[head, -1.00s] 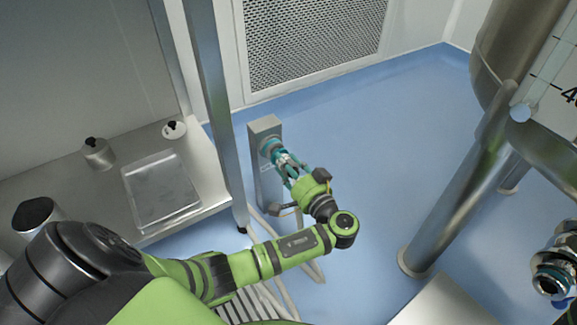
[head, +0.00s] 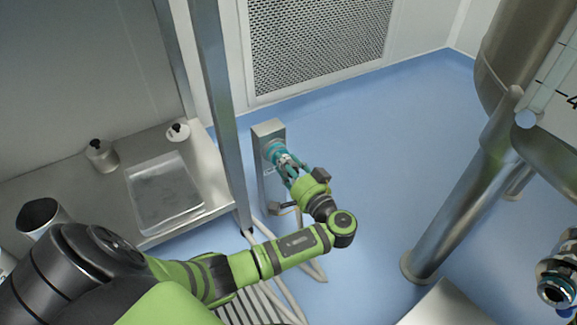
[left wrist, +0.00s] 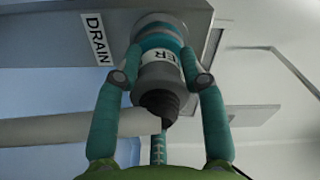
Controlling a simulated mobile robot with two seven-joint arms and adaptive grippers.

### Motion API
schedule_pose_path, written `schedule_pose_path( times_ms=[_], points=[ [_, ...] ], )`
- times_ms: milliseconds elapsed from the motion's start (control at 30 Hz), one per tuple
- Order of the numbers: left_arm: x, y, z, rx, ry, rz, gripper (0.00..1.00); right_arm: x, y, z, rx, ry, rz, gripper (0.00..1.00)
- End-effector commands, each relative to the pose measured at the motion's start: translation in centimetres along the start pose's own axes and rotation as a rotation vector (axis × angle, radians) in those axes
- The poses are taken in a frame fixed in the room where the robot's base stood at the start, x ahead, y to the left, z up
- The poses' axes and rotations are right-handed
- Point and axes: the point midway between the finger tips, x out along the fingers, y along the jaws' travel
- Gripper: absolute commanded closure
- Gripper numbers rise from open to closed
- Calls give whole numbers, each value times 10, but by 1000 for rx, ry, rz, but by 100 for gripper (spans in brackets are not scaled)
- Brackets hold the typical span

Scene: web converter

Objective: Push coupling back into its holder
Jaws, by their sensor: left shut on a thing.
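The coupling (head: 283,158) is a grey metal fitting with teal rings, at the front of the grey post holder (head: 268,130) in the middle of the head view. In the left wrist view the coupling (left wrist: 158,75) has a white label ending in "ER" and a dark tip toward me. Its teal far end meets the holder plate (left wrist: 40,28), marked "DRAIN". I cannot tell how deep it sits. My left gripper (head: 288,168) is shut on the coupling, with teal fingers on both sides of it (left wrist: 160,78).
A steel bench (head: 120,190) with a clear tray (head: 165,200) and small containers stands at the left. A steel upright (head: 221,100) stands between bench and holder. Pale hoses (head: 270,262) lie below. A tank leg (head: 455,205) stands right; blue floor between is clear.

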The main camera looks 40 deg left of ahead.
Motion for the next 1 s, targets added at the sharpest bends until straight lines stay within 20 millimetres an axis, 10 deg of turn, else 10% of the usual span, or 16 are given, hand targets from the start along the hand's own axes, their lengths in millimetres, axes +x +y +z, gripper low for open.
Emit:
schedule_pose_path(
  times_ms=[433, 467, 533, 1000],
  points=[
    [4, -1, 0, -1, -1, -3, 100, 0, 0, 0, 0, 0, 0, 31],
    [4, -1, 0, -1, -1, -3, 51, 0, 0, 0, 0, 0, 0, 31],
    [4, -1, 0, -1, -1, -3, 31, 0, 0, 0, 0, 0, 0, 31],
    [-9, 1, 0, 1, 0, 1, 31, 0, 1, -1, 1, 1, 4, 31]
  ],
)
